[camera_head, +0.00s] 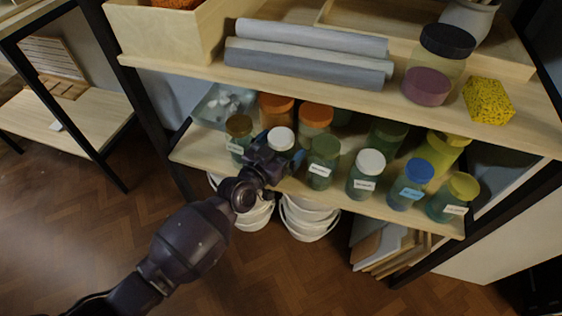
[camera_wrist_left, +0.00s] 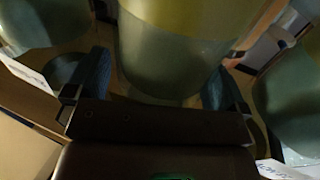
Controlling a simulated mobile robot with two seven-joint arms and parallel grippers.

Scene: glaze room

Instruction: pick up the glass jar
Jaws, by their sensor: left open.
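Several lidded glass jars stand on the middle shelf. One with a white lid (camera_head: 281,138) is mostly hidden behind my left gripper (camera_head: 278,158), which is at the shelf's front edge. In the left wrist view, the fingers of my left gripper (camera_wrist_left: 155,90) are spread open on either side of a greenish glass jar (camera_wrist_left: 165,60); I cannot tell whether they touch it. Neighbouring jars flank it, a brown-lidded jar (camera_head: 238,130) on the left and a green-lidded jar (camera_head: 323,160) on the right. My right gripper is out of view.
More front-row jars have a white lid (camera_head: 366,172), a blue lid (camera_head: 413,180) and an olive lid (camera_head: 458,192). Orange-lidded jars (camera_head: 315,117) stand behind. The upper shelf (camera_head: 330,84) holds grey rolls (camera_head: 305,58), a black-lidded jar (camera_head: 437,66) and a yellow sponge (camera_head: 489,101). White buckets (camera_head: 308,218) are below.

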